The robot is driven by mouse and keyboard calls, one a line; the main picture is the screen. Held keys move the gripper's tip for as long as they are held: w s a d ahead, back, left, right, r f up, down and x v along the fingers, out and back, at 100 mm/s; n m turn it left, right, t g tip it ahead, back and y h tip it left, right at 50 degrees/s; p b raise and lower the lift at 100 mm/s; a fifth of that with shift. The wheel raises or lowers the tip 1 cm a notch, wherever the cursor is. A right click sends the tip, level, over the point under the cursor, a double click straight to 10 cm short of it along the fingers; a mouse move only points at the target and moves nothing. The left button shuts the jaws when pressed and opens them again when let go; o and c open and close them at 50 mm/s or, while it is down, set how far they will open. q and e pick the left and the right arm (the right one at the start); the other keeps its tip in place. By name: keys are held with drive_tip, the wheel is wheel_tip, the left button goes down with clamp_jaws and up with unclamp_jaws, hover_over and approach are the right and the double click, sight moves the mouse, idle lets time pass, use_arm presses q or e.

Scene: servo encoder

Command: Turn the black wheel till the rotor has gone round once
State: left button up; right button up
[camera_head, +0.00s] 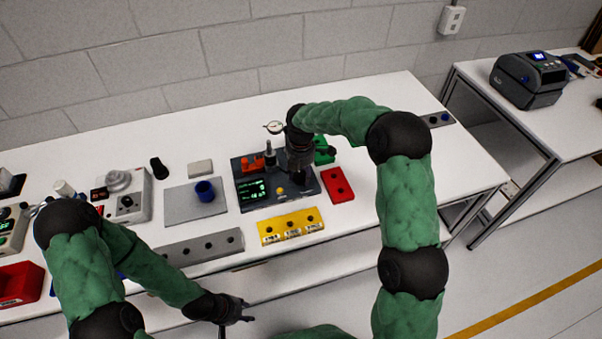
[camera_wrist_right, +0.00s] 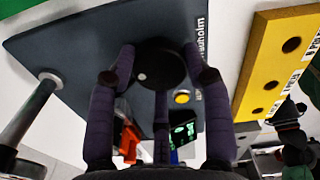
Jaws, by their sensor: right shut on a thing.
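The black wheel (camera_wrist_right: 160,66) is a round dark knob with a small pale dot, on the dark test station (camera_wrist_right: 95,50). In the right wrist view my right gripper (camera_wrist_right: 163,75) has its fingers closed around the wheel. In the head view the station (camera_head: 262,203) has a lit green display (camera_head: 252,190) and a yellow button (camera_head: 280,191). My right gripper (camera_head: 299,172) reaches down over its right part and mostly hides the wheel. I cannot make out the rotor clearly. My left gripper (camera_head: 238,311) hangs in front of the table, empty; its opening is unclear.
A yellow block (camera_head: 290,227) with holes lies in front of the station, a red block (camera_head: 338,185) to its right. A grey plate with a blue cup (camera_head: 205,191) is to its left. A dial gauge (camera_head: 274,127) stands behind.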

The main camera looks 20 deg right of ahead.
drive_tip(key=shift+m, duration=0.4)
drive_tip(key=shift+r+m+p, duration=0.1)
drive_tip(key=shift+m+p, duration=0.35)
drive_tip(key=shift+m, duration=0.15)
drive_tip(key=m+p, duration=0.1)
drive_tip(key=m, duration=0.1)
drive_tip(key=shift+m, duration=0.3)
drive_tip(key=m, duration=0.5)
drive_tip(key=shift+p, duration=0.4)
drive_tip(key=m, duration=1.1)
drive_tip(key=shift+s+m, duration=0.1)
drive_tip(key=shift+m, duration=0.2)
